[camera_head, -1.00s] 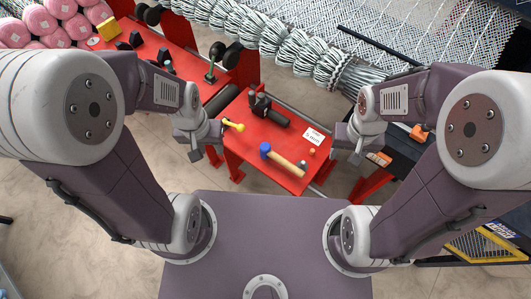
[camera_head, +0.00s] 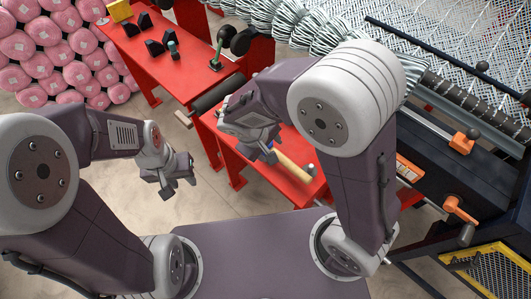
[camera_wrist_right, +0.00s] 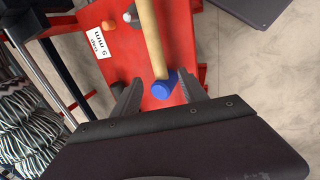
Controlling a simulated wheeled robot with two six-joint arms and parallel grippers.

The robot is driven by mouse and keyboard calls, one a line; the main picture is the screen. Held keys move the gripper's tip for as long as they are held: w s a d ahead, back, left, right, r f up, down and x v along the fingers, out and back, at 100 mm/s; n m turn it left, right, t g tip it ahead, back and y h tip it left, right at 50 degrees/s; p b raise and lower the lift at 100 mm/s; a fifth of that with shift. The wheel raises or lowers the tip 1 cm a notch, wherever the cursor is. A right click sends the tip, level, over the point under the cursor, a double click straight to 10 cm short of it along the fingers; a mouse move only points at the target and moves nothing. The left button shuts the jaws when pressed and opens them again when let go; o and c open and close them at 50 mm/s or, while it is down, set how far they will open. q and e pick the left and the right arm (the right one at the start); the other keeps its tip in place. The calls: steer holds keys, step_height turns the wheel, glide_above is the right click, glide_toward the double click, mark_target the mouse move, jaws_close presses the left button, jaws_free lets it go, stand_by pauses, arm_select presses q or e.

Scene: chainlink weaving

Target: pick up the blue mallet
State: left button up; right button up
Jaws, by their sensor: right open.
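The blue mallet lies on the red table. In the right wrist view its blue head (camera_wrist_right: 161,89) is between the two fingers of my right gripper (camera_wrist_right: 158,78), with a gap on each side. Its pale wooden handle (camera_wrist_right: 150,38) runs away toward the top. In the head view the handle (camera_head: 293,163) shows, while the head is mostly hidden by my right gripper (camera_head: 266,153). My right gripper is open and empty. My left gripper (camera_head: 180,184) hangs over the floor left of the table, with nothing visible in it; its opening is unclear.
Another red table (camera_head: 185,77) with black tools stands behind left. Wire coils (camera_head: 300,35) run along the back.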

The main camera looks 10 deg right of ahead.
mark_target(278, 155)
steer(key=b+x, duration=0.1)
steer(key=x, duration=0.5)
steer(key=b+x, duration=0.1)
steer(key=x, duration=0.1)
steer(key=shift+s+d+f+b, duration=0.15)
steer(key=shift+d+f+b, duration=0.2)
steer(key=shift+d, duration=0.05)
steer(key=shift+f, duration=0.1)
jaws_close()
stand_by(0.9)
